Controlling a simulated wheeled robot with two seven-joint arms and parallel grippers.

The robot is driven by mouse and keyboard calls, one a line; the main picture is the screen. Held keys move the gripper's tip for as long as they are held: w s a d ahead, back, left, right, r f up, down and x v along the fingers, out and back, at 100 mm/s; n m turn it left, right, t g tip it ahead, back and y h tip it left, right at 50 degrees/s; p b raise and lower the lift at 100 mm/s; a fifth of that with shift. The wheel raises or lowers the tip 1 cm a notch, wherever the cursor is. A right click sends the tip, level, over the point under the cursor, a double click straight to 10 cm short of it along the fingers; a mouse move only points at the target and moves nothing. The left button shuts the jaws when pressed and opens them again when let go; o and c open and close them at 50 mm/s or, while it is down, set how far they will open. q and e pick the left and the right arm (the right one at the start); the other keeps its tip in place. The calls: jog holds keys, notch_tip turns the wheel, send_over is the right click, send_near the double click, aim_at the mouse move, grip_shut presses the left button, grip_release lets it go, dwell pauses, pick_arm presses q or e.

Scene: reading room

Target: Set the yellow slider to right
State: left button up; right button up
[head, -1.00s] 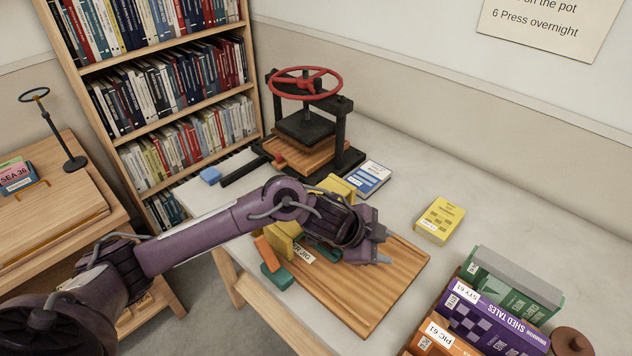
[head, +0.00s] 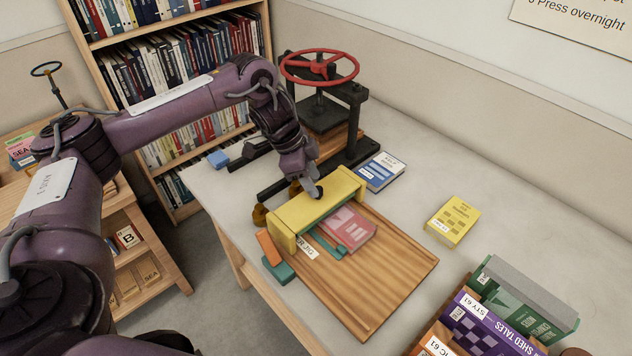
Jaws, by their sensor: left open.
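The yellow slider (head: 330,198) is a long yellow block bridging the far left end of a wooden board (head: 385,275) on the table. A pink book (head: 350,232) and a teal strip lie on the board beside it, with a small white label (head: 307,250) at the slider's near end. My left gripper (head: 318,192) points down at the slider's top edge, around the middle of its length. Its jaws are open, though the fingers are dark and small here, and I cannot tell whether they touch the slider. My right gripper is out of view.
A black press with a red wheel (head: 320,66) stands behind the slider. A blue-and-white book (head: 381,171) and a yellow book (head: 453,221) lie to the right. A crate of books (head: 455,342) is at the lower right.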

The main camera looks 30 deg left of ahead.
aim_at(318, 202)
pick_arm(q)
jog(key=shift+x, duration=1.2)
grip_shut()
